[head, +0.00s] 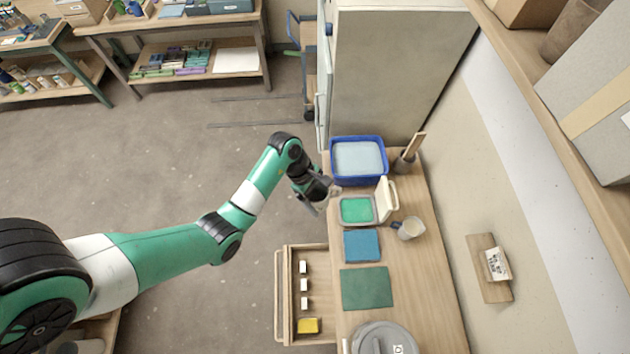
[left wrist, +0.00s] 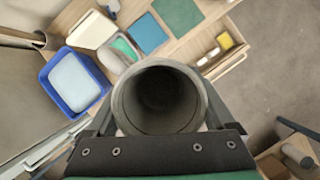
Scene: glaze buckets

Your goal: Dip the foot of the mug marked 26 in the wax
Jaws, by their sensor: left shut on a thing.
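My left gripper (head: 322,194) hangs at the left edge of the bench, beside a shallow tray of green material (head: 357,210) that looks like the wax. In the left wrist view it is shut on a grey mug (left wrist: 158,98), with a finger on either side and the mouth facing the camera. The mug's foot and any number are hidden. The green tray also shows beyond the mug in the left wrist view (left wrist: 126,47). Another pale mug with a dark handle (head: 411,229) stands on the bench. My right gripper is not in view.
A blue tub of pale liquid (head: 358,160) stands behind the tray. An upright white panel (head: 384,200) is at the tray's right. Blue (head: 362,245) and green (head: 367,288) mats lie in front. An open drawer (head: 288,290) juts out left, holding small blocks and a yellow sponge.

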